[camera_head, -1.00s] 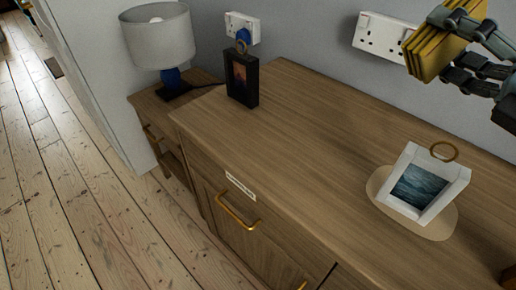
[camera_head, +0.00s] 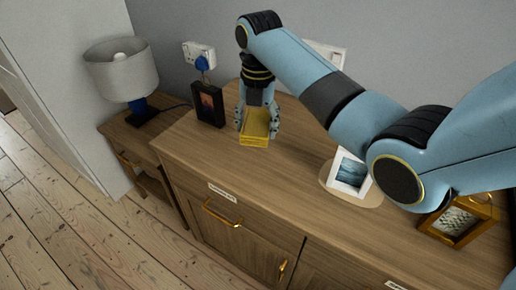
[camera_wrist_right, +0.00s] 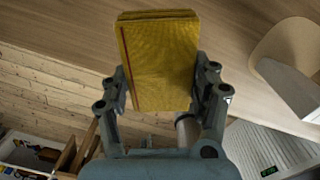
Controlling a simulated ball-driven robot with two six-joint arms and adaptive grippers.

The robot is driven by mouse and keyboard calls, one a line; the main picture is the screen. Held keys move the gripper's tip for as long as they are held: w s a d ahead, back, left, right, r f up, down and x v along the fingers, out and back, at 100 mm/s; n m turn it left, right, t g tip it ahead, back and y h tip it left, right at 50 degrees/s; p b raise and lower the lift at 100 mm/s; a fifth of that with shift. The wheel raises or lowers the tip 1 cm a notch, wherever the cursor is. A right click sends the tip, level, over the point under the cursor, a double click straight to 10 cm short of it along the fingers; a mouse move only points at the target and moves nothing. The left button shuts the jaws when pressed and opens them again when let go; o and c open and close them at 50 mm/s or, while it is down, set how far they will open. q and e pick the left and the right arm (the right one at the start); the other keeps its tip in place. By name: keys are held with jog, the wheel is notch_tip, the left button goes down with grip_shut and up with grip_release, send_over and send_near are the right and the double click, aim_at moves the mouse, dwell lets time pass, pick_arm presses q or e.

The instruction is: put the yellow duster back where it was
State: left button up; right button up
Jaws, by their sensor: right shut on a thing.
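The yellow duster (camera_head: 255,127) is a folded, layered block between the fingers of my right gripper (camera_head: 257,118). In the head view it is at the sideboard top (camera_head: 205,145), just right of the black picture frame; I cannot tell whether it touches the wood. In the right wrist view the duster (camera_wrist_right: 160,62) sits between both fingers of the gripper (camera_wrist_right: 162,92), with the wooden top behind it. My left gripper is in neither view.
The black picture frame (camera_head: 207,104) stands close left of the duster. A white frame (camera_head: 350,172) stands on a pale oval mat (camera_head: 371,199), partly behind my right arm. A gold lantern-like object (camera_head: 459,220) is at far right. A lamp (camera_head: 121,70) stands on a lower side table. The sideboard's front-left top is clear.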

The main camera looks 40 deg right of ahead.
send_over(259, 162)
notch_tip(259, 162, down, 5)
notch_tip(259, 162, down, 4)
jog(key=shift+f+b, duration=0.15)
jog(key=shift+b, duration=0.35)
jog(key=shift+f, duration=0.15)
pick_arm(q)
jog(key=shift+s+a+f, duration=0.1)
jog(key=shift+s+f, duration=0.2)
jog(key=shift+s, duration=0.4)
pick_arm(e)
jog(key=o, duration=1)
jog(key=shift+o, duration=0.2)
notch_tip(259, 162, up, 12)
jog(key=shift+w+r+p, duration=0.1)
jog(key=shift+p, duration=0.55)
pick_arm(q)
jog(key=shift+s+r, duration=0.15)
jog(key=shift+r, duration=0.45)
